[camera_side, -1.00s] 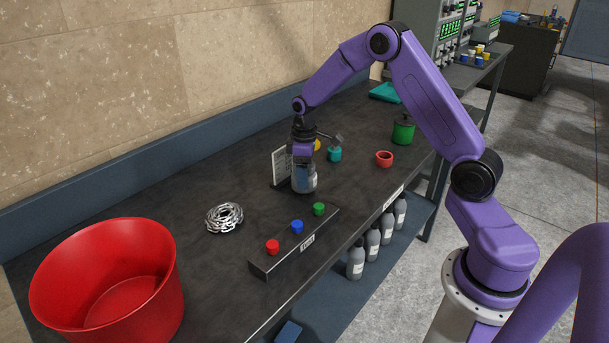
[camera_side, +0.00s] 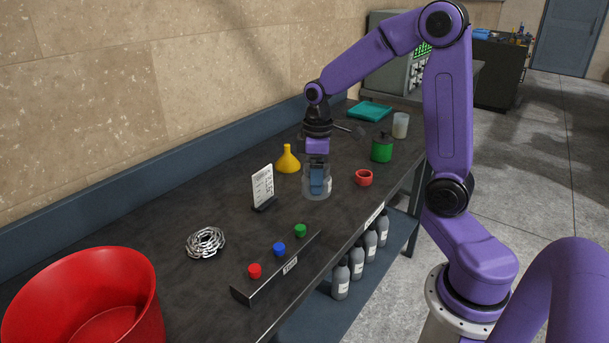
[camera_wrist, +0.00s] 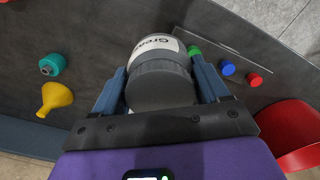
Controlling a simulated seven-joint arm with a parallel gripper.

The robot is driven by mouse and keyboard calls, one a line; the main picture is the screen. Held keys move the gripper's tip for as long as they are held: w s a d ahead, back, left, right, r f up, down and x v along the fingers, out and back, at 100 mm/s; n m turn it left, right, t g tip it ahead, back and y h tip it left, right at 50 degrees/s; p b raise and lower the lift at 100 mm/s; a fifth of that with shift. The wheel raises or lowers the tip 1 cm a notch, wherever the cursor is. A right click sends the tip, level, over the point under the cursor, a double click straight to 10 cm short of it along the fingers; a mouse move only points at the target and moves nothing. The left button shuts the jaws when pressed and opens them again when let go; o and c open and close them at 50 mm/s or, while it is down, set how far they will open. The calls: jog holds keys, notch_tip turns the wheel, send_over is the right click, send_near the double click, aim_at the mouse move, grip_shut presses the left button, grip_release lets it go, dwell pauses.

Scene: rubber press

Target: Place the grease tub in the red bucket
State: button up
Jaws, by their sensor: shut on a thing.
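The grease tub (camera_wrist: 160,80) is a grey container with a dark grey lid and a white label reading "Grease". My gripper (camera_side: 318,180) is shut on it, with blue fingers on both sides of the lid in the wrist view. In the side view the tub (camera_side: 308,189) is partly covered by the fingers, and I cannot tell whether its base touches the bench. The red bucket (camera_side: 75,262) is large and open-topped, at the front left of the bench, well away from my gripper. Its edge also shows at the right of the wrist view (camera_wrist: 290,130).
A yellow funnel (camera_side: 287,160), red cup (camera_side: 363,177) and green canister (camera_side: 382,148) are near the tub.

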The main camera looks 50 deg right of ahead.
jog(key=shift+s+a+r, duration=0.1)
jog(key=shift+s+r, duration=0.15)
jog(key=shift+s, duration=0.2)
jog(key=shift+s+a+r, duration=0.1)
jog(key=shift+s+r, duration=0.1)
jog(key=shift+s, duration=0.25)
jog(key=shift+r, duration=0.2)
notch_tip(320, 180, up, 5)
jog(key=shift+w, duration=0.1)
jog(key=w+a+n, duration=0.2)
jog(key=w+a, duration=0.3)
jog(key=a, duration=0.5)
jog(key=w+a+r+n, duration=0.15)
jog(key=w+a, duration=0.25)
jog(key=a, duration=0.6)
jog(key=w+a+n, duration=0.3)
jog(key=w+a, duration=0.2)
jog(key=a, duration=0.5)
jog(key=s+a+f+n, duration=0.2)
jog(key=a+n, duration=0.1)
jog(key=a, duration=1.3)
jog(key=shift+m, duration=0.25)
jog(key=f, duration=1.3)
jog(key=shift+d, duration=0.3)
jog(key=shift+f, duration=2.05)
jog(key=shift+f, duration=0.15)
